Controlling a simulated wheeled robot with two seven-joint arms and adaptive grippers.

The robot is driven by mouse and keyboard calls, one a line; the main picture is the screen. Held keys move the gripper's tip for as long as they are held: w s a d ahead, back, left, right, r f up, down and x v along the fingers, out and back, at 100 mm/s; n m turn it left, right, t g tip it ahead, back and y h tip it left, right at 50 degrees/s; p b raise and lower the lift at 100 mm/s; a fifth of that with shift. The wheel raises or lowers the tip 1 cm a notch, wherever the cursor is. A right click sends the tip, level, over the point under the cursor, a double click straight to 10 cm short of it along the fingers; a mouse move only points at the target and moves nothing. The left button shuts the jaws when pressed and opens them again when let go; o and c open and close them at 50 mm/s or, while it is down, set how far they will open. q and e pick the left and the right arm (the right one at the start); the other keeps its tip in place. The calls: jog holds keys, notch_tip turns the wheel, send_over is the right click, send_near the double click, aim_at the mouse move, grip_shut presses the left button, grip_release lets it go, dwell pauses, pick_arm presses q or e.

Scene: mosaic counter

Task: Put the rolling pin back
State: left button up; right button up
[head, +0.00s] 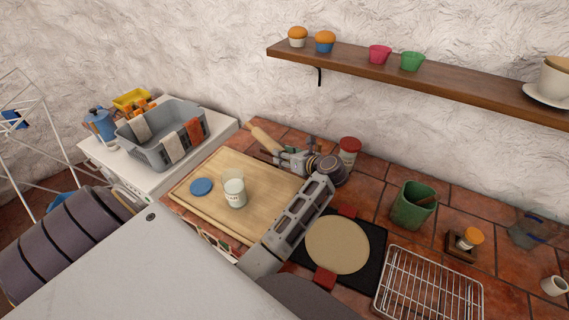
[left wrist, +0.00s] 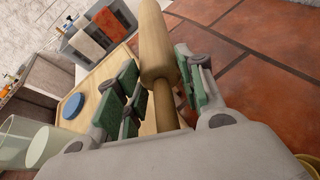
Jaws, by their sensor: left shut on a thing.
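The wooden rolling pin (head: 264,138) is at the back edge of the counter, beyond the wooden board (head: 192,190). My left gripper (head: 283,159) is shut on it. In the left wrist view the pin (left wrist: 156,45) runs away from me, with its near handle between the green-padded fingers of my left gripper (left wrist: 163,92). The pin's near end is hidden by the gripper. I cannot tell whether the pin touches the counter. My right gripper is not in view.
A glass of milk (head: 234,190) and a blue lid (head: 201,187) are on the board. A red-lidded jar (head: 349,148) stands close to my left wrist. A green pot (head: 413,207), round dough-coloured disc (head: 337,246) and wire rack (head: 428,288) are right. A grey basket (head: 152,153) is left.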

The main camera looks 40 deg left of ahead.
pick_arm(q)
jog(key=shift+f, duration=0.1)
jog(key=shift+f+b, duration=0.95)
jog(key=shift+f, duration=0.85)
jog(key=shift+f+b, duration=0.35)
jog(key=shift+b, duration=0.05)
jog(key=shift+s+d+f, duration=0.15)
jog(key=shift+s+f, duration=0.05)
jog(key=shift+f, duration=0.25)
jog(key=o, duration=1)
jog(key=shift+c, duration=0.2)
jog(key=o, duration=0.3)
jog(key=shift+w+f, duration=0.1)
jog(key=shift+f, duration=0.1)
jog(key=shift+r, duration=0.35)
